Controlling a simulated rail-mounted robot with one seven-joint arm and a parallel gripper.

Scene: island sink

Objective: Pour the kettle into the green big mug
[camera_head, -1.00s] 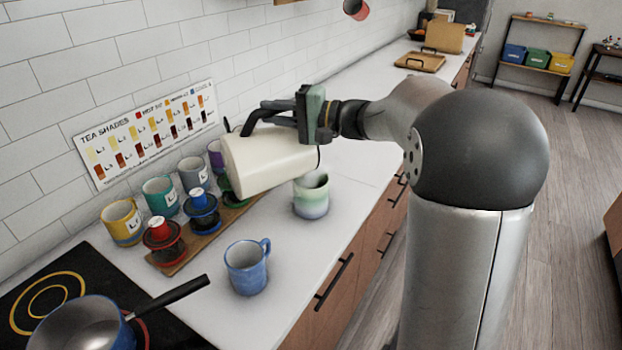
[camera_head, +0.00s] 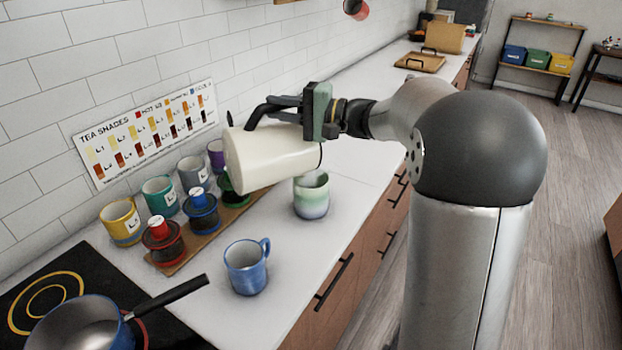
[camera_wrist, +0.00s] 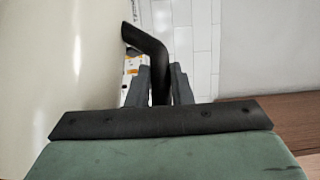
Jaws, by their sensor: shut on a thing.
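The cream kettle (camera_head: 272,158) is held in the air above the counter in the head view, its body tilted far over onto its side. My gripper (camera_head: 285,104) is shut on its black handle (camera_head: 262,110). In the wrist view my gripper's fingers (camera_wrist: 160,88) close around the black handle (camera_wrist: 148,45), and the kettle body (camera_wrist: 70,70) fills the left side. The green big mug (camera_head: 312,196), pale green and white fading to blue-grey, stands upright on the counter, below and right of the kettle. No liquid stream shows, and the mug's contents cannot be made out.
A blue mug (camera_head: 247,267) stands nearer on the counter. Several colored mugs and a wooden rack (camera_head: 185,250) with red and blue infusers line the wall side. A pan (camera_head: 85,322) sits on the black stove, its handle reaching over the counter.

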